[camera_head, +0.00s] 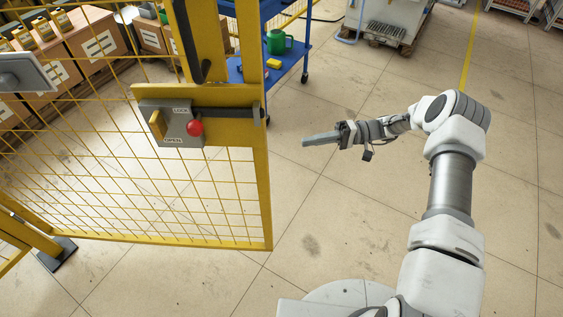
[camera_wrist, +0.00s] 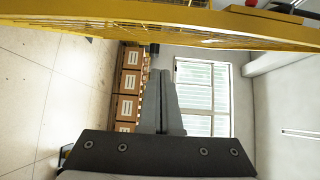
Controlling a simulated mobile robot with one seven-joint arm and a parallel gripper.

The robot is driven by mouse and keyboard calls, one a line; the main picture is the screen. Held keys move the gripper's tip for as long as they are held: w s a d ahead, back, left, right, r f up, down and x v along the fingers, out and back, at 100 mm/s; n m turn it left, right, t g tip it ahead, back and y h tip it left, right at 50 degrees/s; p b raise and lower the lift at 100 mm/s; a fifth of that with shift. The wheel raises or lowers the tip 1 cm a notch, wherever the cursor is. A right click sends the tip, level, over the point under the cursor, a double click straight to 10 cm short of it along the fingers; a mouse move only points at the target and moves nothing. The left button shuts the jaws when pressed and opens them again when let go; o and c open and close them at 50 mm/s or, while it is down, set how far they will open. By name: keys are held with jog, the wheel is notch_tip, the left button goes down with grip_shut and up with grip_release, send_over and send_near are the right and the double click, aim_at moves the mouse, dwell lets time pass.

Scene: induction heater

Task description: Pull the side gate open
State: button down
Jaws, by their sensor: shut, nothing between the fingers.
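The side gate is a yellow frame with wire mesh (camera_head: 262,190) at the left of the head view. Its right-hand upright stands over bare floor, with no post seen against it. A grey lock plate (camera_head: 183,135) on its yellow crossbar carries a red knob (camera_head: 195,128) and a yellow lever. A dark pull handle (camera_head: 193,45) is on the yellow upright above. My gripper (camera_head: 306,142) is shut and empty, right of the gate's edge and apart from it in the picture. In the wrist view its fingers (camera_wrist: 161,78) are together, and a yellow gate bar (camera_wrist: 150,22) crosses the top.
Cardboard boxes (camera_head: 98,45) line the back left. A grey machine (camera_head: 388,22) stands at the back. The tiled floor (camera_head: 340,205) between gate and arm is clear.

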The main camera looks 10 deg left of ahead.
jog(key=s+a, duration=0.7)
jog(key=a, duration=0.1)
jog(key=shift+s+a+f+b, duration=0.2)
jog(key=shift+a+b, duration=0.1)
jog(key=shift+a, duration=0.1)
dwell(0.4)
